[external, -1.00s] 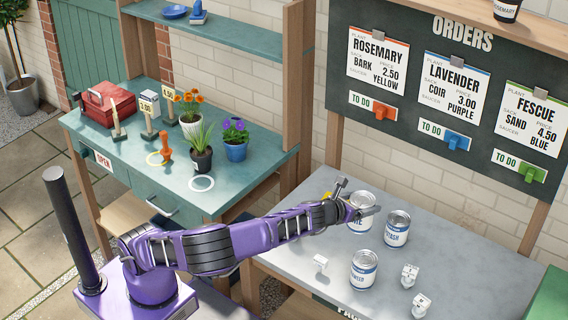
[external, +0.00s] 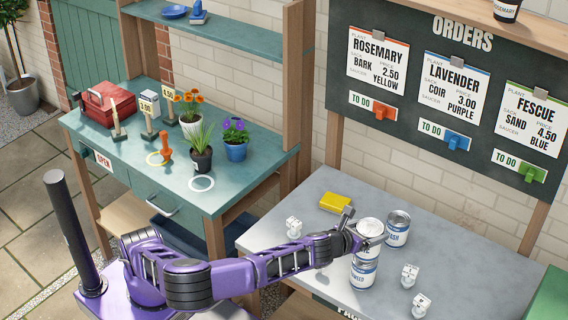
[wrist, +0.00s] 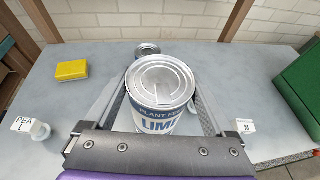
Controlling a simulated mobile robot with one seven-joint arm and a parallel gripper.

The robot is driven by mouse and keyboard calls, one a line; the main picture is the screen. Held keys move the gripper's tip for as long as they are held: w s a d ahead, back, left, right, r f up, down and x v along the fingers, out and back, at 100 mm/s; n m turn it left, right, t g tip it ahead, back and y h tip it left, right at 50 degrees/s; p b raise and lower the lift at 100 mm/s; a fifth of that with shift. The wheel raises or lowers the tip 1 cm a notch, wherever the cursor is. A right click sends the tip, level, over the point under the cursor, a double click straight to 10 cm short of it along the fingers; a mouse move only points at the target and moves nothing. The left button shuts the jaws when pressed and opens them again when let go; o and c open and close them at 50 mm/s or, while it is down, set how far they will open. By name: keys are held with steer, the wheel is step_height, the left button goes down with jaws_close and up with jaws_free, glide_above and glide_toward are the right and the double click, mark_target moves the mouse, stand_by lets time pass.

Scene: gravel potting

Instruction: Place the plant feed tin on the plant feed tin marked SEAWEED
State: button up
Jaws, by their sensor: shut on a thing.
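My gripper (external: 364,234) is shut on a white and blue plant feed tin (wrist: 163,86), with a finger on either side. Its label reads LIME in the wrist view, and it is upright. In the external view the held tin (external: 370,228) is directly above the SEAWEED tin (external: 363,274), which stands on the grey bench. The held tin and gripper overlap the SEAWEED tin's top, so I cannot tell whether the two touch. In the wrist view the SEAWEED tin is hidden.
Another tin (external: 397,229), its label ending in ASH, stands close behind. A yellow block (external: 335,202) lies at the back left. White labelled markers stand left (external: 294,227) and right (external: 410,275).

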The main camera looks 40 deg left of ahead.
steer(key=shift+f, duration=1.05)
steer(key=shift+f, duration=0.2)
steer(key=o, duration=1.5)
steer(key=shift+s+r, duration=0.1)
steer(key=shift+r, duration=0.15)
steer(key=p+v, duration=0.2)
steer(key=v, duration=0.9)
steer(key=shift+s, duration=0.4)
steer(key=shift+w+a, duration=0.1)
steer(key=shift+a, duration=0.05)
